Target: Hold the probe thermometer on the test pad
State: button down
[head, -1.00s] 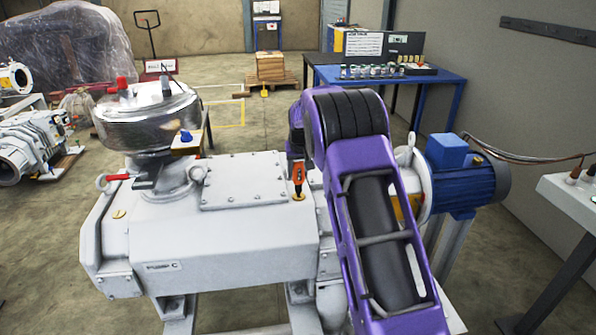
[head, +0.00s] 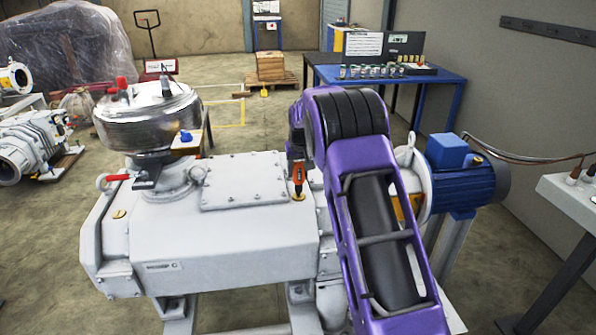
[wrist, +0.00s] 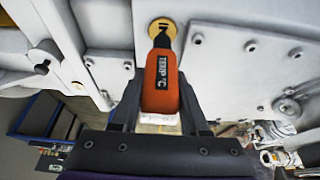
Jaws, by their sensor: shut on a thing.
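The probe thermometer (wrist: 158,88) is orange with a black "TEMP °C" face and a dark tip. My gripper (wrist: 160,100) is shut on it, one finger on each side. The thermometer (head: 298,174) stands roughly upright in the head view, above the white pump housing. Its tip meets the round yellow test pad (head: 298,197) there. In the wrist view the tip lies over the pad (wrist: 168,22) and hides part of it. The contact itself is too small to be certain of. My purple arm hides much of the gripper in the head view.
The pump housing (head: 225,232) has a bolted cover plate (head: 243,182) left of the pad. A silver round vessel (head: 150,118) stands at its left end. A blue motor (head: 465,185) is on the right. A blue table (head: 440,77) stands behind.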

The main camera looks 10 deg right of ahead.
notch_tip(320, 180, up, 3)
jog(key=shift+f+p, duration=0.2)
jog(key=shift+p, duration=0.5)
jog(key=shift+r, duration=2.15)
jog(key=shift+s, duration=0.1)
